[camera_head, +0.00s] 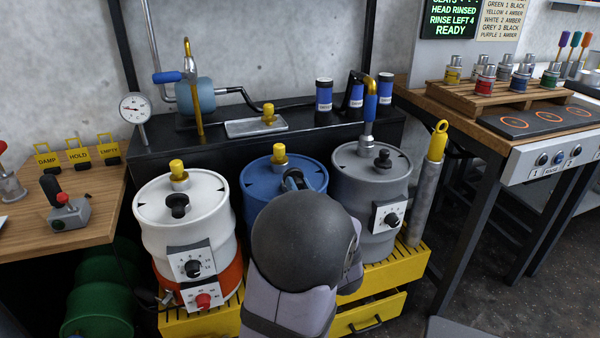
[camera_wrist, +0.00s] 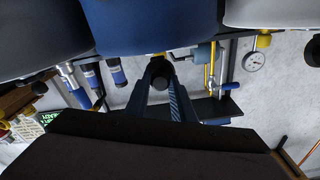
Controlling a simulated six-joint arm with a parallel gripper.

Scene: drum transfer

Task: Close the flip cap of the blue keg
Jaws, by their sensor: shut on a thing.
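The blue keg (camera_head: 262,185) stands in the middle of a row of three, with a yellow fitting (camera_head: 279,152) on its lid. My gripper (camera_head: 293,178) is over the front of that lid, partly hidden by my own arm. In the wrist view, which is upside down, the blue keg (camera_wrist: 140,22) fills the top middle. There my gripper (camera_wrist: 157,66) has its fingers closed around a dark round part (camera_wrist: 162,78), which looks like the keg's flip cap. My arm hides the cap in the head view, so its angle cannot be told.
A white keg (camera_head: 155,215) stands close on the left and a grey keg (camera_head: 357,190) close on the right, each with a black cap on its lid. A black shelf (camera_head: 150,158) with a gauge and piping runs behind. A yellow slatted platform (camera_head: 405,272) lies underneath.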

